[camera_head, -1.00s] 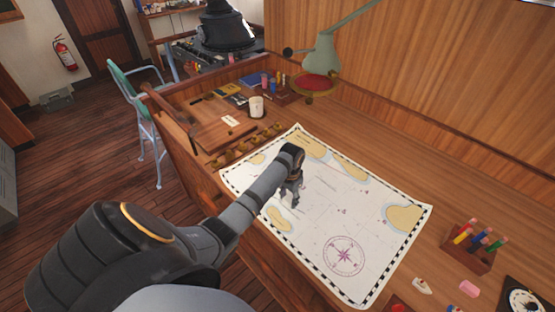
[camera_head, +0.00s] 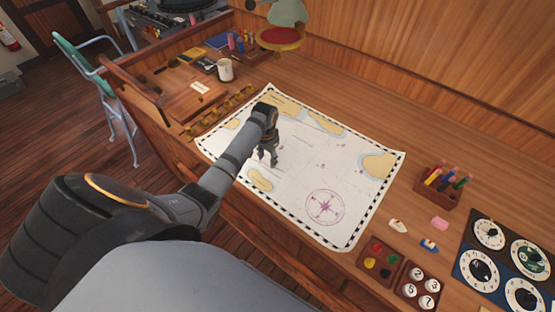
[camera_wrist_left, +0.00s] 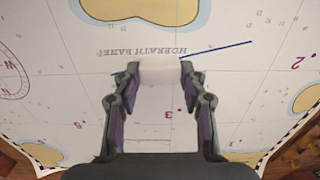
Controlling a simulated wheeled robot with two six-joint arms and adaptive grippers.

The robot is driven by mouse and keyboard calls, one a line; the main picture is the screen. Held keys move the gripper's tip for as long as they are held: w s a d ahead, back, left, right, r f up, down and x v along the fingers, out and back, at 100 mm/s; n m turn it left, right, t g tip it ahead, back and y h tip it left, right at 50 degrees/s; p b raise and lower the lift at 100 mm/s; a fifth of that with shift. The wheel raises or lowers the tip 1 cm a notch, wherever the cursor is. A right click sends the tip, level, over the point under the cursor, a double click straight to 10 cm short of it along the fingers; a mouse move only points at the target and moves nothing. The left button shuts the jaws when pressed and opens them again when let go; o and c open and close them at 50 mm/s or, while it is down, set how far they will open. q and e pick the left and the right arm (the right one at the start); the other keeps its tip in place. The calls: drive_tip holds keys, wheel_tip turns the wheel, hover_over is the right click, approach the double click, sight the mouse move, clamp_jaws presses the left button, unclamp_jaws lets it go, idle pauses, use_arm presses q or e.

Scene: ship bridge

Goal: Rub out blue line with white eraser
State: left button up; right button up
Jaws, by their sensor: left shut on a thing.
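My left gripper (camera_head: 268,160) is over the upper left part of the sea chart (camera_head: 285,205). In the left wrist view my left gripper (camera_wrist_left: 165,72) is shut on the white eraser (camera_wrist_left: 164,70), which sits between its fingertips. The blue line (camera_wrist_left: 218,49) shows on the chart to the right of the eraser in that view. The line's near end meets the eraser's edge, and any part under the eraser is hidden. I cannot tell whether the eraser touches the paper. My right gripper is not in view.
A rack of coloured markers (camera_head: 442,184), a pink block (camera_head: 439,223), small toy boats and trays of round pieces stand right of the chart. Bare desk lies behind the chart.

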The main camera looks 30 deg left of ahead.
use_arm(q)
drive_tip(key=a, duration=0.7)
drive_tip(key=s+a, duration=0.1)
drive_tip(key=a, duration=0.3)
drive_tip(key=shift+a, duration=0.3)
drive_tip(key=shift+s+f, duration=0.1)
drive_tip(key=shift+f, duration=0.25)
idle(1.2)
drive_tip(key=shift+d, duration=0.1)
idle(1.8)
drive_tip(key=shift+d, duration=1.2)
drive_tip(key=shift+w+d, duration=0.2)
drive_tip(key=shift+d, duration=0.9)
drive_tip(key=shift+d, duration=0.15)
drive_tip(key=shift+w+d, duration=0.15)
drive_tip(key=shift+d, duration=0.9)
